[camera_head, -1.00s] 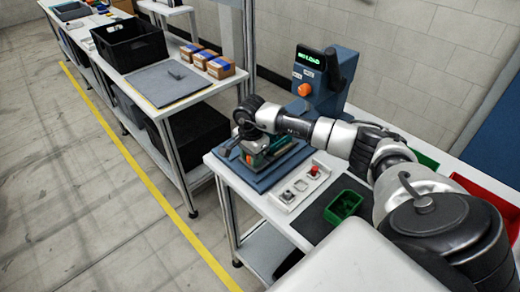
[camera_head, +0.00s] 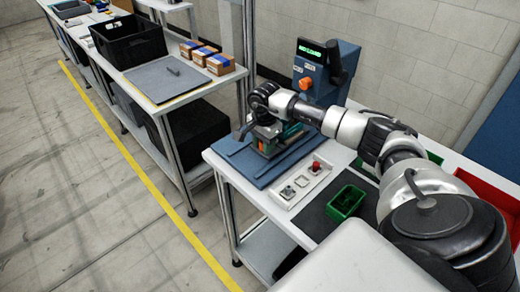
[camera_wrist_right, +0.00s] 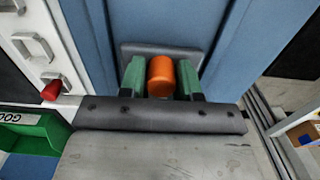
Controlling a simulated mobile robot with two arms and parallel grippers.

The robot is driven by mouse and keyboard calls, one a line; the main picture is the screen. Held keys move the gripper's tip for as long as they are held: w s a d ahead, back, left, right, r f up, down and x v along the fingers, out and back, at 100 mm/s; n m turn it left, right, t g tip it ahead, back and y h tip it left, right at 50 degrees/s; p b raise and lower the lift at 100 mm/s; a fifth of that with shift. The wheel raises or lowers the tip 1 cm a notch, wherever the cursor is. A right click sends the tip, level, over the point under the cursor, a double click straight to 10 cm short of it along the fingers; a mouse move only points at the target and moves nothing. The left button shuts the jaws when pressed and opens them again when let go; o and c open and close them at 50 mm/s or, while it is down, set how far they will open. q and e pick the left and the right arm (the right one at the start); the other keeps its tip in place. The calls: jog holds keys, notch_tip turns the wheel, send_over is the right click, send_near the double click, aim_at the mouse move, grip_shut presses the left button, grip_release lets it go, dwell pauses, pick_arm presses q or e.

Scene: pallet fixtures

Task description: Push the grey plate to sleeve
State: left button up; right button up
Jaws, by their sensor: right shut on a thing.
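The grey plate (camera_wrist_right: 142,50) lies on the blue bed in the right wrist view, just beyond my fingertips and partly hidden. My right gripper (camera_wrist_right: 161,77) has green fingers, closed on both sides of an orange cylinder (camera_wrist_right: 160,85) that stands in front of or on the plate. In the head view the right gripper (camera_head: 266,137) is low over the blue bed (camera_head: 248,164), and its wrist hides most of the plate. I cannot pick out the sleeve with certainty. My left gripper is not in view.
A blue machine (camera_head: 325,72) with a lit display and orange knob stands behind the bed. A white control panel (camera_head: 300,186) with a red button and a green bin (camera_head: 346,202) are in front. A side table holds a black crate (camera_head: 128,42) and boxes (camera_head: 205,53).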

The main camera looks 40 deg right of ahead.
jog(key=shift+w+d+f+b, duration=0.15)
jog(key=shift+d+b, duration=0.6)
jog(key=shift+d, duration=0.9)
jog(key=shift+d+f+b, duration=0.25)
jog(key=shift+d+b, duration=0.45)
jog(key=shift+d, duration=0.95)
jog(key=shift+c, duration=0.3)
jog(key=o, duration=0.6)
jog(key=shift+o, duration=1)
jog(key=shift+w+f, duration=0.1)
jog(key=shift+w, duration=0.05)
jog(key=shift+d+r, duration=0.1)
jog(key=shift+r, duration=0.1)
